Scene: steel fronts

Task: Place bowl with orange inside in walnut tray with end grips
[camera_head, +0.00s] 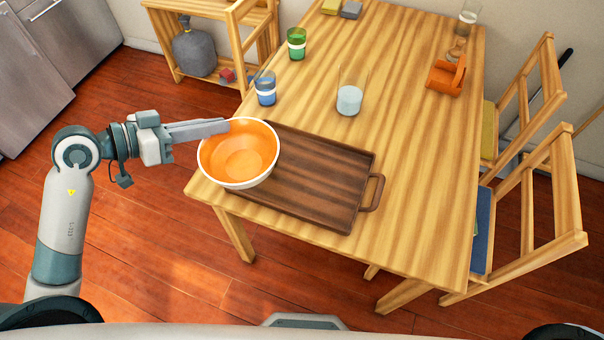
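The bowl (240,157) is white outside with a plain orange inside, and it looks empty. It is upright or nearly so at the table's left front corner, over the left end of the walnut tray (322,180). The dark brown tray lies on the table, with one end grip (374,192) at its right; its left end is hidden by the bowl. My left gripper (226,127) reaches in from the left, its fingers close together at the bowl's far left rim, seemingly shut on it. I cannot tell whether the bowl touches the tray. My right gripper is not in view.
The table (415,150) also holds a blue glass (265,88), a green glass (296,43), a clear glass (350,98) and an orange holder (446,76), all behind the tray. Chairs (535,215) stand at right. The tray's middle and right are bare.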

